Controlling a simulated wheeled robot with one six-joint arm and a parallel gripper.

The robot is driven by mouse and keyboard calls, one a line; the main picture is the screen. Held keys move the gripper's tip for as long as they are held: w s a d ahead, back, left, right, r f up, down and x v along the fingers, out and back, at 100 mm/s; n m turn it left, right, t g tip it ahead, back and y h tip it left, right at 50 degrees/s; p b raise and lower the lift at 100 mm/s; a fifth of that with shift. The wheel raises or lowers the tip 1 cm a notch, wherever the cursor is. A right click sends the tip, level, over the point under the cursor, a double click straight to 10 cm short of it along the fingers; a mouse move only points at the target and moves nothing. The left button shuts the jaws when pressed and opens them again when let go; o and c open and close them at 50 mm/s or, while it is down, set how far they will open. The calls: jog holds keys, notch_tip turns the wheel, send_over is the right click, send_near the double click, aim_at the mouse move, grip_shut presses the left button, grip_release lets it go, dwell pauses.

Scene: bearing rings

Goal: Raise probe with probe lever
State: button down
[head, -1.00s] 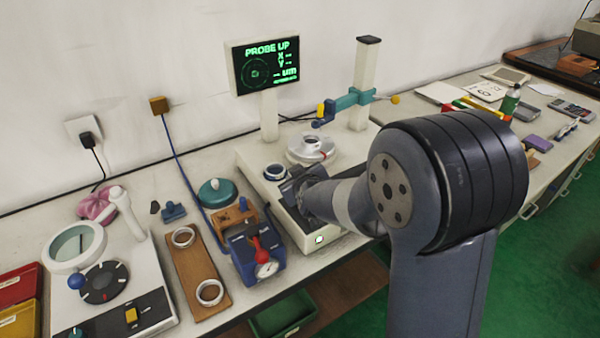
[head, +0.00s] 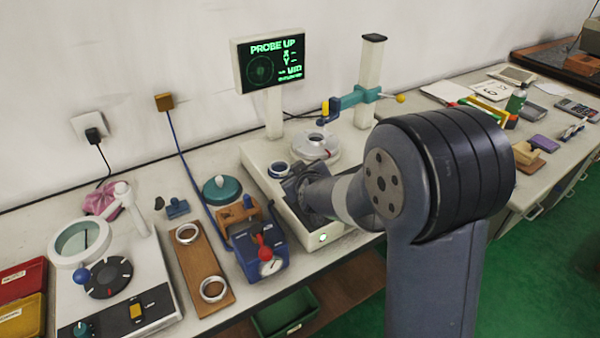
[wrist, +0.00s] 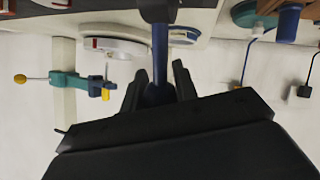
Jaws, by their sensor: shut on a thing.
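The gauge station has a pale base (head: 323,238), a post (head: 370,70) and a teal probe arm (head: 350,98) with a yellow-tipped blue end held above a silver round stage (head: 316,146). The screen (head: 268,62) reads PROBE UP. My gripper (wrist: 158,85) is shut on a dark blue stem with a rounded end, which looks like the probe lever (wrist: 159,55). In the head view my wrist hides the grip, low beside the station. A yellow ball (head: 400,98) on a thin rod sticks out from the teal arm; it also shows in the wrist view (wrist: 20,78).
A blue-rimmed ring (head: 279,169) sits on the station's base. To the left are a blue fixture with a red knob (head: 265,253), a wooden board (head: 205,270) with two rings, and a magnifier device (head: 110,280). A green bin (head: 285,313) is below the bench.

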jog(key=shift+s+f, duration=0.25)
jog(key=shift+f, duration=0.35)
jog(key=c, duration=1.4)
grip_release()
jog(key=shift+a, duration=0.1)
jog(key=shift+c, duration=0.2)
jog(key=o, duration=0.3)
jog(key=shift+w+r, duration=0.15)
jog(key=shift+r, duration=0.1)
jog(key=shift+s+r, duration=0.35)
jog(key=shift+s, duration=0.05)
jog(key=p+v, duration=0.1)
jog(key=v, duration=0.8)
jog(key=shift+s+d+r, duration=0.1)
jog(key=shift+s+d, duration=0.15)
jog(key=shift+s, duration=0.05)
